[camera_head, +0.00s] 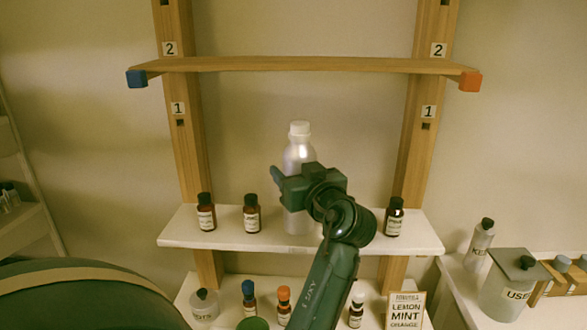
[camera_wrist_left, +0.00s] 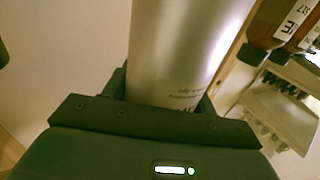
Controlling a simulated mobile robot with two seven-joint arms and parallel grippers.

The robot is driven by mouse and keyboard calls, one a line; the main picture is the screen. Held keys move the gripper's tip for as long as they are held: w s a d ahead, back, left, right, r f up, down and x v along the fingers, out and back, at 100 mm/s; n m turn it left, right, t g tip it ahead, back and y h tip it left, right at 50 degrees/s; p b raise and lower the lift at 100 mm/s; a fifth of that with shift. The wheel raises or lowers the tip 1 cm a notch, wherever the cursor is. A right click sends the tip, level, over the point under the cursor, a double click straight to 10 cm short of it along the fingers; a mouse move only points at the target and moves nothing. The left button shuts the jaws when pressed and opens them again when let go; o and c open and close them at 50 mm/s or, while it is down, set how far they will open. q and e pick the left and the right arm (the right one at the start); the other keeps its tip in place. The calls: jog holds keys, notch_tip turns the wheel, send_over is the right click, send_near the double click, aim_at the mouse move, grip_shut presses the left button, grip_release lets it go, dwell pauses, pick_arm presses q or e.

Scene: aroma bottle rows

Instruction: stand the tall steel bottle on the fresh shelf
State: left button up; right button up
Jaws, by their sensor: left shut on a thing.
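The tall steel bottle (camera_head: 299,155) has a silver body and a white cap. It is upright in the head view, at the middle of the white shelf (camera_head: 330,237). My left gripper (camera_head: 292,187) is shut around its body from the front and hides part of it. The bottle's lower end shows just over the shelf top; I cannot tell whether it touches. In the left wrist view the bottle (camera_wrist_left: 180,50) fills the space between the fingers, with small print on it. No label reading "fresh" is legible. My right gripper is not in view.
Brown bottles stand left (camera_head: 206,215), (camera_head: 251,216) and right (camera_head: 394,218) on the white shelf. A wooden shelf (camera_head: 310,64) hangs above. Below are capped bottles and a formula card (camera_head: 406,310). A jar marked USE (camera_head: 508,288) stands at right.

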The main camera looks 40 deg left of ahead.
pick_arm(q)
jog(key=shift+r, duration=0.15)
jog(key=shift+d, duration=0.1)
jog(key=o, duration=1.1)
jog(key=shift+f, duration=0.35)
jog(key=o, duration=0.5)
jog(key=shift+r, duration=0.1)
